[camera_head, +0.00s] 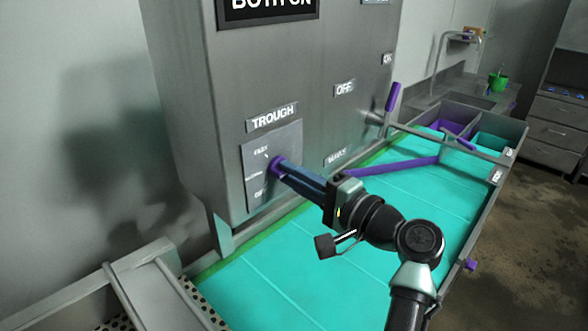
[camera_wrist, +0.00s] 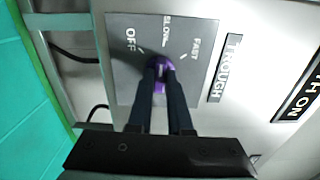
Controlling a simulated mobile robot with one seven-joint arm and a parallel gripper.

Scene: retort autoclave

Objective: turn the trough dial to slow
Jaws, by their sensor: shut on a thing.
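The purple trough dial (camera_head: 275,165) sits on a grey plate (camera_head: 262,185) under the TROUGH label on the steel cabinet. The wrist view shows the dial (camera_wrist: 160,66) between my two dark fingertips, with the marks OFF, SLOW and FAST around it on the plate (camera_wrist: 122,80). My gripper (camera_head: 288,171) reaches the dial from the front right and is shut on it; the wrist view also shows my gripper (camera_wrist: 161,76). The fingers hide part of the dial, and I cannot tell which mark it points to.
The cabinet (camera_head: 330,110) also carries OFF and BOTH ON labels. A purple-handled lever (camera_head: 393,97) stands to the right. A turquoise-floored trough (camera_head: 300,270) runs below my arm. A metal ledge (camera_head: 140,275) is at lower left.

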